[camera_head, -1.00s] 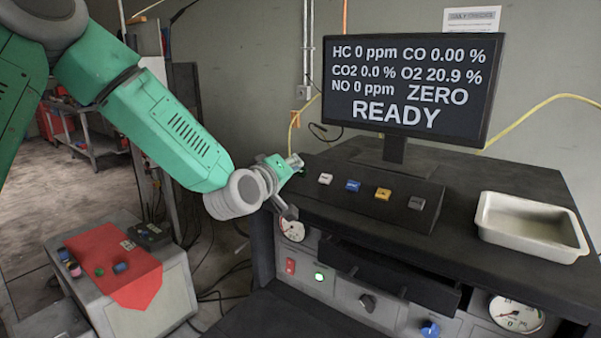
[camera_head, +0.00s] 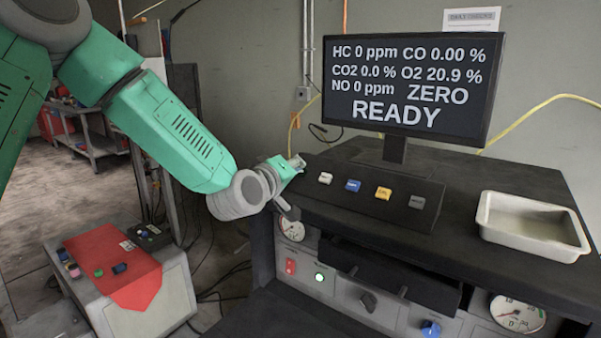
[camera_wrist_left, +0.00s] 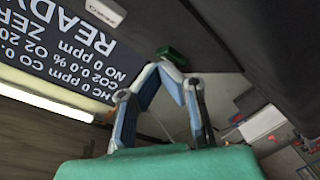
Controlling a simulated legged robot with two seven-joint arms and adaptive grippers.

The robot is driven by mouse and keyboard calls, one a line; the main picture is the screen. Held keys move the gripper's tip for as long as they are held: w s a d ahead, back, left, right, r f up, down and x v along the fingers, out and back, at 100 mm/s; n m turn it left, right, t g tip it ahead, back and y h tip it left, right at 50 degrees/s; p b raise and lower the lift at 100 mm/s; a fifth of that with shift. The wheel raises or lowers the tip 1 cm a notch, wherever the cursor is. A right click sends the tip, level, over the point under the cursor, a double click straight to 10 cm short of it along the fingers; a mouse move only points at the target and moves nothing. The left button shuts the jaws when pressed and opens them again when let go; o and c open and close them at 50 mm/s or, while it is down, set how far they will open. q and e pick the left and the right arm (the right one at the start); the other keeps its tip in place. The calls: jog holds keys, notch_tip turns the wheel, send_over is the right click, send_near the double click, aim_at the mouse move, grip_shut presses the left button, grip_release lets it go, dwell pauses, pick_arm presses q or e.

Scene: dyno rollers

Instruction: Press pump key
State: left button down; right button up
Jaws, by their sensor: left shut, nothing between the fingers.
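A dark sloped key panel (camera_head: 370,204) below the monitor carries a white key (camera_head: 325,178), a blue key (camera_head: 353,185), a yellow key (camera_head: 383,193) and a grey key (camera_head: 416,202). Their labels are too small to read surely, so I cannot tell which is the pump key. My left gripper (camera_head: 297,161) is at the panel's left end, left of the white key. In the left wrist view, its fingertips (camera_wrist_left: 166,68) meet, empty, close to a green key (camera_wrist_left: 171,54). The white key also shows there (camera_wrist_left: 105,12). The gripper hides the green key in the head view.
The monitor (camera_head: 410,85) stands behind the panel and reads READY and ZERO. A metal tray (camera_head: 533,226) is on the bench to the right. Below are gauges, knobs and a lit green button (camera_head: 320,277). A cart with a red cloth (camera_head: 125,270) stands lower left.

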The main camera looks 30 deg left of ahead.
dwell(0.3)
pick_arm(q)
jog(key=shift+s+r, duration=0.3)
jog(key=shift+r, duration=0.05)
jog(key=s+r+p, duration=0.3)
jog(key=r+p, duration=0.1)
jog(key=shift+s+a+r, duration=0.2)
jog(key=shift+s+r, duration=0.1)
jog(key=shift+s, duration=0.1)
jog(key=shift+f, duration=0.1)
dwell(0.6)
